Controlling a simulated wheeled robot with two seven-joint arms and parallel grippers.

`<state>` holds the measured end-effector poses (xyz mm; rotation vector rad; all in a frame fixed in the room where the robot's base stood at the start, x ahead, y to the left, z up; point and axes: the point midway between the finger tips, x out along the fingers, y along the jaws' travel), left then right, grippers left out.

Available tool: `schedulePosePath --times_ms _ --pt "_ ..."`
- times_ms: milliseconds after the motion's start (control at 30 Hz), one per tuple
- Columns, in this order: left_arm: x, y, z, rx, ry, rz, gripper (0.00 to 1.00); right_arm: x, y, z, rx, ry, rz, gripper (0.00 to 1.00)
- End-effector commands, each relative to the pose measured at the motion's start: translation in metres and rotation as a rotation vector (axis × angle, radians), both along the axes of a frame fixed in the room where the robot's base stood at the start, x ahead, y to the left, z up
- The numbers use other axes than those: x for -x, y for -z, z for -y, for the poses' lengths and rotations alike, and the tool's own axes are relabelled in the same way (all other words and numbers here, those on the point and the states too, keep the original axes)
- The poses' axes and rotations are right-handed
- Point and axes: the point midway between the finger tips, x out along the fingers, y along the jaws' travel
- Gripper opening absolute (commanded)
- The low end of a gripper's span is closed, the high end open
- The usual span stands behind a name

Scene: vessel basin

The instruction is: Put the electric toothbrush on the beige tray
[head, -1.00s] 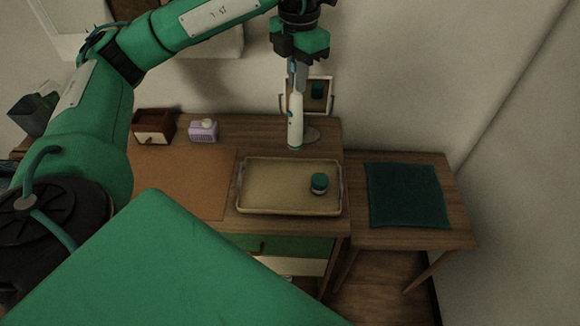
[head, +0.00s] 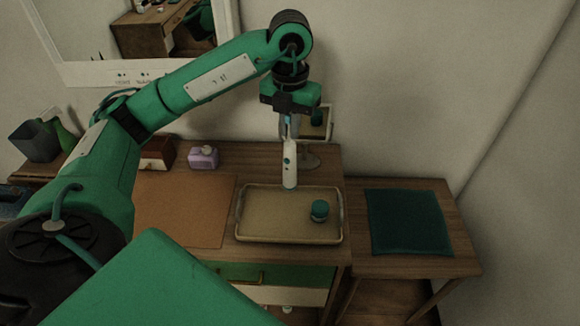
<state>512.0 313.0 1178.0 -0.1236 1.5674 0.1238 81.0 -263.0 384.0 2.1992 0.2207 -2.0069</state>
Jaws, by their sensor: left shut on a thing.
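The white electric toothbrush (head: 290,172) hangs upright in my left gripper (head: 290,122), which is shut on its upper part. Its lower end shows just over the back part of the beige tray (head: 262,222); I cannot tell the exact height between them. The tray lies on the wooden table and holds a small jar with a teal lid (head: 320,210) on its right side. My right gripper is not in view.
A small mirror on a stand (head: 318,123) is behind the toothbrush. An orange-brown mat (head: 185,210) lies left of the tray. A dark teal cloth (head: 408,222) lies on the right table.

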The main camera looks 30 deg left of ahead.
Motion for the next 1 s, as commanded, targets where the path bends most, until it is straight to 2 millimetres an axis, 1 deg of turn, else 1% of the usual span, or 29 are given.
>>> schedulePosePath --times_ms 33,67,300,400,667,833,900,1000 --pt "0.001 0.009 0.000 0.002 0.001 -0.005 0.00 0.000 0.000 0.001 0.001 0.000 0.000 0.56" --pt "0.001 0.014 0.000 0.002 0.001 -0.005 0.00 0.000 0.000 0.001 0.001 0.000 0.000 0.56" --pt "0.001 0.060 -0.001 -0.001 -0.001 -0.005 0.00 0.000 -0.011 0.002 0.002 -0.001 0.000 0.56" --pt "0.001 0.075 0.000 -0.001 -0.001 -0.003 0.00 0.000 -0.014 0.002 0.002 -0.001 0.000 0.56" --pt "0.001 0.096 0.000 -0.001 0.001 -0.003 0.00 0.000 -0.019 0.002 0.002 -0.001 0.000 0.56" --pt "0.001 0.119 0.000 0.000 -0.001 -0.002 0.00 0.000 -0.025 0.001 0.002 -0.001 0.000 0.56" --pt "0.000 0.123 0.000 0.000 0.000 -0.001 0.00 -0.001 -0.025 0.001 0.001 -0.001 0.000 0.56" --pt "0.000 0.123 0.000 0.000 0.000 0.000 0.00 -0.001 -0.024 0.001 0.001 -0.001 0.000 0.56"
